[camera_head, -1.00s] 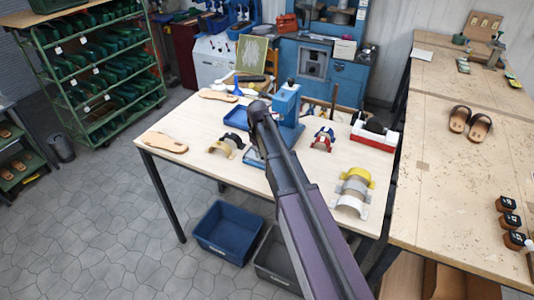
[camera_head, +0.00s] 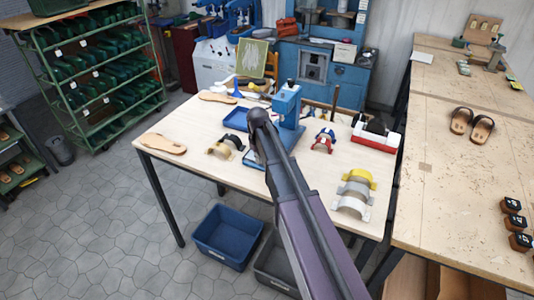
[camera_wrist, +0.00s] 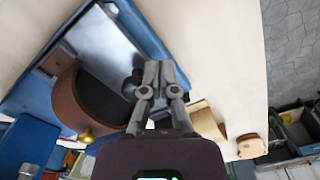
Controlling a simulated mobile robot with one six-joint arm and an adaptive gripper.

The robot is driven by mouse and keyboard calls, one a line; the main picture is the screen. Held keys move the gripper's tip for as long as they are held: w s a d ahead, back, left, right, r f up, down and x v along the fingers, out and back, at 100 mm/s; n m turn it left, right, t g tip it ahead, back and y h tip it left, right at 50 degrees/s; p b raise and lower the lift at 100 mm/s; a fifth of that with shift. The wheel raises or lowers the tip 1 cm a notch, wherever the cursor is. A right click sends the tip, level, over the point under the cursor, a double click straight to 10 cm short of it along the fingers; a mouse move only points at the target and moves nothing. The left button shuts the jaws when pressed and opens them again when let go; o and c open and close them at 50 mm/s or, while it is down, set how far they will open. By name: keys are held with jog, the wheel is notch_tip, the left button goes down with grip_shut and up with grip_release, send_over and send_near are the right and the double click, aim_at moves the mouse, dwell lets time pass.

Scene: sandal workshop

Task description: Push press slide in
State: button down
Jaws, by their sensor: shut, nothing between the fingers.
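The blue press (camera_head: 287,103) stands on the light wooden table, partly behind my arm in the head view. Its blue base shows just right of my arm, and a blue-edged part shows to the left of it. In the wrist view a blue frame (camera_wrist: 150,32) holds a pale plate (camera_wrist: 98,42). A brown curved piece with a black band (camera_wrist: 66,98) sits at that plate. My gripper (camera_wrist: 158,70) is shut and empty, with its fingertips close to the frame's edge beside this piece. I cannot tell whether they touch. The head view hides the fingers behind my arm.
Tan soles (camera_head: 163,144) lie at the left. A red-and-white box (camera_head: 376,136) stands at the right edge. A blue bin (camera_head: 228,235) is on the floor below.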

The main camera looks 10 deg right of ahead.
jog(key=shift+w, duration=0.1)
jog(key=shift+w+d, duration=1.2)
jog(key=shift+w, duration=0.45)
jog(key=shift+w+d, duration=1.25)
jog(key=shift+w, duration=0.45)
jog(key=shift+w+d, duration=1.2)
jog(key=shift+w, duration=0.45)
jog(key=shift+s+r+p, duration=0.15)
jog(key=shift+r+p, duration=0.2)
jog(key=r+p, duration=0.6)
jog(key=shift+s+a+r, duration=0.2)
jog(key=shift+s+a, duration=0.05)
jog(key=s+f+m+b, duration=0.2)
jog(key=s+m, duration=0.2)
jog(key=s, duration=2.7)
jog(key=shift+s+a+f+m, duration=0.25)
jog(key=shift+s+a+m, duration=0.05)
jog(key=shift+a+m, duration=0.1)
